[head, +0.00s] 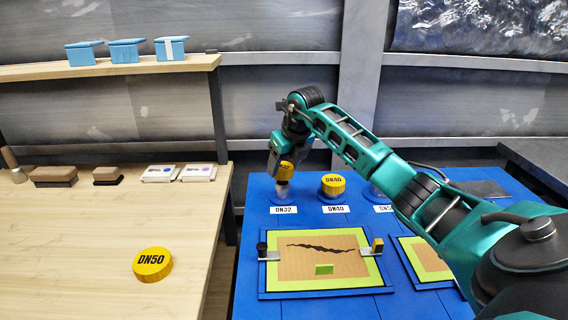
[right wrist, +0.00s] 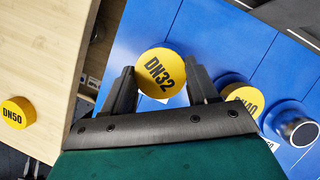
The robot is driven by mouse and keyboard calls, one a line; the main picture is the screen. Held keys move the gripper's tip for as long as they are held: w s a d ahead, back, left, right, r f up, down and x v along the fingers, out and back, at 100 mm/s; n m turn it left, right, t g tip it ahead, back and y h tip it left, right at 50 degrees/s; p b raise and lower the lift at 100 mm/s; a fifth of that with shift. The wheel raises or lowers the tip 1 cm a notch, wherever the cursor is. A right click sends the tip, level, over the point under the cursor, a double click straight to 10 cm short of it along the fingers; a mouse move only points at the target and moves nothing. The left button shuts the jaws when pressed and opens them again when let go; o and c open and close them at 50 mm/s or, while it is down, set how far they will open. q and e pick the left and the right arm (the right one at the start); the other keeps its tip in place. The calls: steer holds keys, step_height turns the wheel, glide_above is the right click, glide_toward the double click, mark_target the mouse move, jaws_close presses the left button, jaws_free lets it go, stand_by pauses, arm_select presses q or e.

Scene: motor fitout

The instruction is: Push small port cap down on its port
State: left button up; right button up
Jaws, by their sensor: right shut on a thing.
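The small yellow port cap, marked DN32 (right wrist: 160,73), is between the fingers of my right gripper (right wrist: 161,80), which is shut on it. In the head view the cap (head: 286,171) is directly above the pale DN32 port (head: 283,190). The port's lower part shows under the cap. I cannot tell whether the cap touches the port rim or sits partly on it. My right gripper points down from above, and the wrist view hides the port behind the cap. My left gripper is not in view.
A yellow DN40 cap (head: 333,185) sits on its port to the right. The DN50 port (right wrist: 300,132) is uncapped, partly behind my arm in the head view. The DN50 cap (head: 152,264) lies on the wooden table (head: 80,225). A framed cracked panel (head: 320,240) lies in front on the blue table.

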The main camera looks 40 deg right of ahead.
steer(key=shift+f, duration=0.1)
steer(key=shift+f, duration=0.35)
steer(key=shift+f+b, duration=0.5)
steer(key=shift+f, duration=0.2)
steer(key=shift+f, duration=0.2)
steer(key=shift+f, duration=0.3)
stand_by(0.3)
